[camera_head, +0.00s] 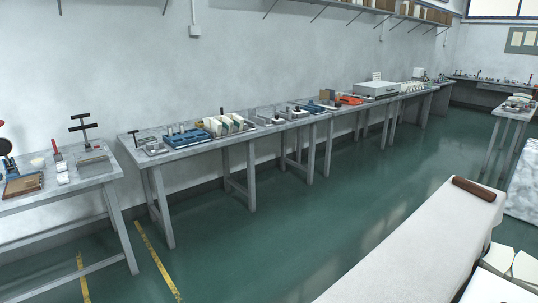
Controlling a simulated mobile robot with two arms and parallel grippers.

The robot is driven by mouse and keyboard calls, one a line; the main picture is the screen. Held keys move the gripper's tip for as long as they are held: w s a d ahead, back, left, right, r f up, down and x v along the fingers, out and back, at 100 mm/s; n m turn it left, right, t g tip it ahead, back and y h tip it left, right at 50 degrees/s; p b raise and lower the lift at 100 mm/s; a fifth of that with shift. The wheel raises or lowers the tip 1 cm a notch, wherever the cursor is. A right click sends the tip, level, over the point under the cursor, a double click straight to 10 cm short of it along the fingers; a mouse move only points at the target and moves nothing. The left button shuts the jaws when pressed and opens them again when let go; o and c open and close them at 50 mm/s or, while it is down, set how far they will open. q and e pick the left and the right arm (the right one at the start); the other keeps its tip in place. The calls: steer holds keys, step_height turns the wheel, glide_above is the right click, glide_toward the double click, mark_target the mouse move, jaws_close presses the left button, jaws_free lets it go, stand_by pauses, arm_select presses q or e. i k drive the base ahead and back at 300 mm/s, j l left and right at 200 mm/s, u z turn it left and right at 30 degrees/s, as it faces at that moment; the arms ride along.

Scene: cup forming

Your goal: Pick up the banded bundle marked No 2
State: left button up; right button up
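I cannot make out a bundle marked No 2; no label is readable at this distance. Several pale upright pieces (217,126) stand on the long wall bench, and I cannot tell if they are banded bundles. Some cream flat pieces (526,268) are cut off at the lower right edge, with no band or number that I can read. Neither of my grippers is in view.
The long wall bench (180,143) carries blue and orange items and a grey box (376,89). A smaller bench (85,180) stands at left. A pale covered table (420,240) with a brown roll (474,188) is at right. The green floor (270,240) between is clear.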

mark_target(228, 123)
steer(key=i+j, duration=0.2)
steer(key=j, duration=0.2)
steer(key=i+j, duration=0.25)
steer(key=j, duration=0.15)
steer(key=i+j, duration=0.2)
steer(key=j, duration=0.2)
steer(key=i+j, duration=0.2)
steer(key=j, duration=0.15)
steer(key=i+j, duration=0.25)
steer(key=j, duration=0.15)
steer(key=i+j, duration=0.2)
steer(key=j, duration=0.2)
steer(key=i+j, duration=0.2)
steer(key=j, duration=0.2)
steer(key=i+j, duration=0.1)
steer(key=i, duration=2.15)
steer(key=i+l, duration=0.2)
steer(key=i, duration=0.2)
